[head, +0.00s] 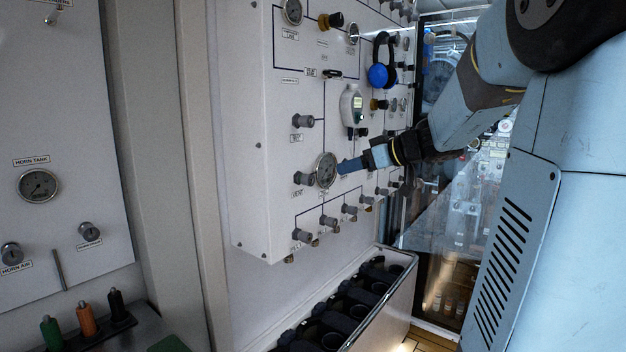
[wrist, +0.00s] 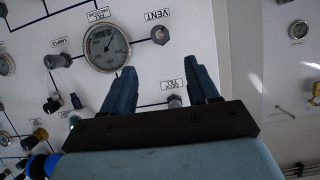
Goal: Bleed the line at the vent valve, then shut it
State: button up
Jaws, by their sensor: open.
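The vent valve is a grey knob (head: 303,178) beside the VENT label, left of a round gauge (head: 326,170) on the white panel. In the wrist view the vent knob (wrist: 160,35) shows beyond my fingertips, right of the gauge (wrist: 106,47). My gripper (head: 350,165) is in front of the panel, just right of the gauge in the head view. Its two blue fingers (wrist: 165,72) are apart with nothing held between them. They do not appear to touch the vent knob. Another grey knob (wrist: 175,100) shows between the fingers, partly hidden by the gripper body.
Another knob (head: 302,121) sits above the vent knob. A row of knobs (head: 328,220) runs below. A rack (head: 350,312) of dark holders stands beneath the panel.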

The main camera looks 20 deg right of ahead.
aim_at(312, 179)
jog(key=x, duration=1.3)
jog(key=shift+w+a+f, duration=0.15)
jog(key=shift+w+a, duration=0.1)
jog(key=shift+w, duration=0.05)
jog(key=c, duration=1)
